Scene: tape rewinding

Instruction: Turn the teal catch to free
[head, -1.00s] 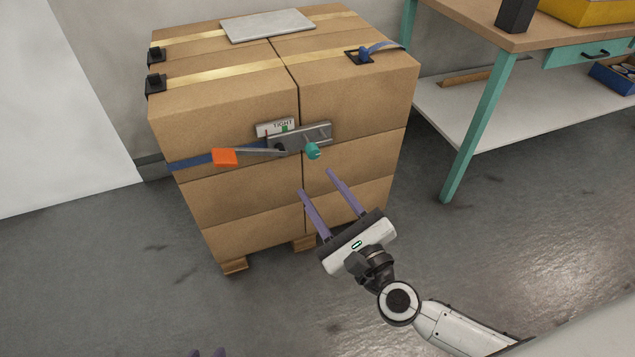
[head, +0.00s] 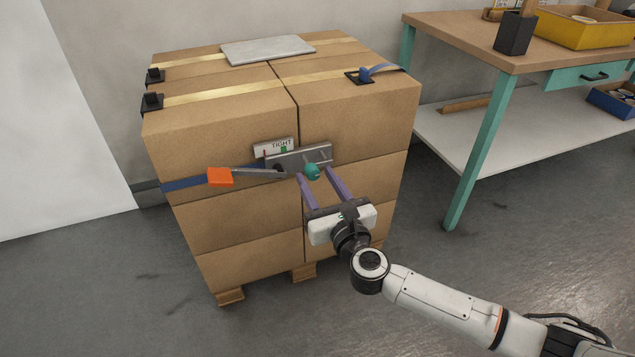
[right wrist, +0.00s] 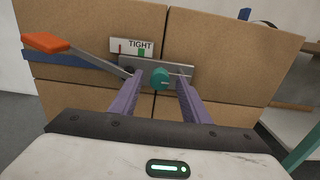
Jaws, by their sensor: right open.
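The teal catch (head: 312,171) is a round knob on the grey metal ratchet plate (head: 290,160) on the front of the stacked boxes. It also shows in the right wrist view (right wrist: 160,78). My right gripper (head: 314,172) is open, with its purple fingers pointing at the plate, one on each side of the knob. Whether the fingertips touch the knob or plate I cannot tell. A lever with an orange handle (head: 220,176) reaches left from the plate. A label reading TIGHT (right wrist: 132,47) with red and green marks sits above the plate. My left gripper is not in view.
Brown boxes (head: 240,225) stand on a wooden pallet (head: 229,296). A blue strap (head: 182,184) runs left from the lever. A workbench with teal legs (head: 472,155) stands to the right. The floor in front is clear.

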